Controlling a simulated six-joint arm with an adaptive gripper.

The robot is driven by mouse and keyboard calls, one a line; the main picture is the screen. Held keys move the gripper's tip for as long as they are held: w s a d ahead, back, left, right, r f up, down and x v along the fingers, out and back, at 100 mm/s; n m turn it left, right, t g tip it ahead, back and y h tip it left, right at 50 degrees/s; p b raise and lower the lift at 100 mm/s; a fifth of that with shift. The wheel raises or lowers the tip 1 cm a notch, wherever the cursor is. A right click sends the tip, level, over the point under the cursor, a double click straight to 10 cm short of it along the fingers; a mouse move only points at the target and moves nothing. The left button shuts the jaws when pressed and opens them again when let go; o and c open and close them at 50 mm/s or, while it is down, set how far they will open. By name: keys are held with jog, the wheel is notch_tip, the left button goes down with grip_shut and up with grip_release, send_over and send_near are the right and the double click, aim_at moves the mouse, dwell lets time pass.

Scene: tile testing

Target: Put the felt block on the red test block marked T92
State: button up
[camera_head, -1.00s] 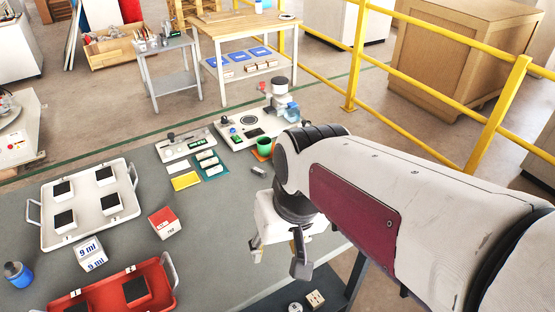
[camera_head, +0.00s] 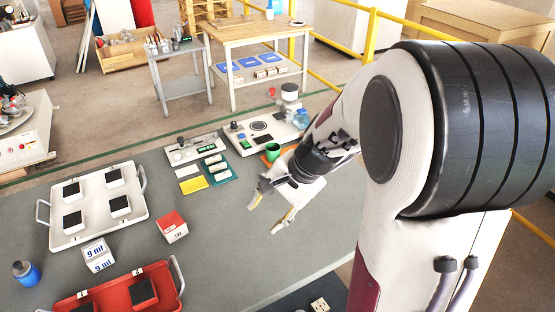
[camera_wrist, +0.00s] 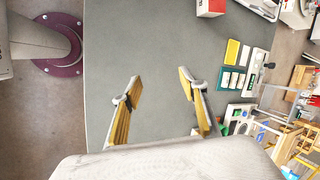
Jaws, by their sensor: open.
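The red-topped test block (camera_head: 172,227) stands on the grey table, left of my gripper in the head view. Its white front carries small dark marking that I cannot read for certain. Its red and white edge also shows at the top of the wrist view (camera_wrist: 211,7). I cannot pick out the felt block for certain; several white blocks with dark tops sit in the trays. My gripper (camera_head: 265,215) is over the table, apart from the red-topped block. In the wrist view my gripper (camera_wrist: 162,84) has its two fingers spread with bare table between them.
A white tray (camera_head: 141,212) and a red tray (camera_head: 172,290) hold dark-topped blocks. A white block marked 9 ml (camera_head: 98,254) and a blue bottle (camera_head: 25,272) stand nearby. A yellow pad (camera_head: 193,185), green cup (camera_head: 271,151) and instruments are at the back. The middle table is clear.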

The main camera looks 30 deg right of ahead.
jog(key=w+d+f+m+t, duration=0.1)
jog(key=w+d+f+m, duration=0.1)
jog(key=w+d+m, duration=0.2)
jog(key=w+d+f+m+t, duration=0.1)
jog(key=w+d+f+m, duration=0.1)
jog(key=w+d+m, duration=0.2)
jog(key=w+d+f+m+t, duration=0.1)
jog(key=w+d+f+m, duration=0.1)
jog(key=w+d+m, duration=0.1)
jog(key=shift+w+d+f+m+h, duration=0.4)
jog(key=shift+w+m, duration=0.1)
jog(key=shift+m, duration=0.3)
jog(key=w+d+m, duration=0.1)
jog(key=d+m, duration=0.1)
jog(key=w+d+m+t, duration=0.1)
jog(key=shift+w+d+f+m+h, duration=0.2)
jog(key=shift+w+f+m+h, duration=0.1)
jog(key=shift+w+h, duration=0.1)
jog(key=w+d+m, duration=0.1)
jog(key=d+r+m+h, duration=0.1)
jog(key=m, duration=0.1)
jog(key=w+d+r+m+t, duration=0.1)
jog(key=shift+w+d+m, duration=0.3)
jog(key=shift+d+m, duration=0.1)
jog(key=shift+d+m+h, duration=0.3)
jog(key=shift+m+h, duration=0.1)
jog(key=shift+m, duration=0.3)
jog(key=shift+f, duration=0.15)
jog(key=shift+x, duration=1.25)
jog(key=shift+w, duration=0.15)
